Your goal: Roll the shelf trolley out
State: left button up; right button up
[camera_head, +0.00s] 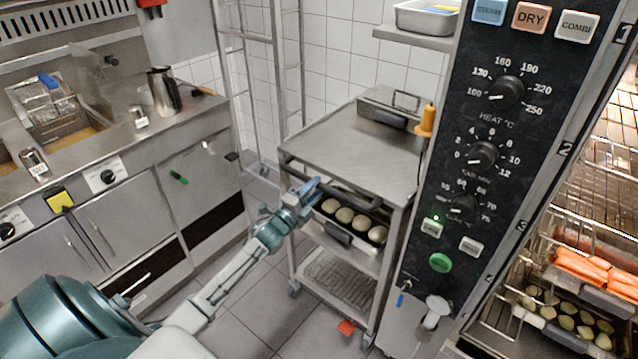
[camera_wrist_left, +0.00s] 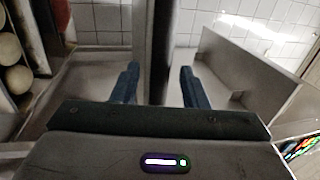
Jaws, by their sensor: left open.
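The shelf trolley (camera_head: 350,143) is a steel cart on castors in the middle of the head view, beside the oven. A dark handle bar (camera_head: 368,201) runs along its front edge, below the top. The fingers look open, with gaps beside the bar. My right gripper is not in view.
The trolley carries a lidded pan (camera_head: 388,105) on top, a tray of round pale items (camera_head: 345,214) and a wire rack (camera_head: 340,283) below. The open oven (camera_head: 450,150) stands close on the right. A fryer counter (camera_head: 110,140) is left. A red object (camera_head: 346,327) lies low near the front castor.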

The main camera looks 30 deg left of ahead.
pick_arm(q)
jog(key=shift+p+x, duration=0.3)
jog(key=shift+x, duration=0.9)
grip_shut()
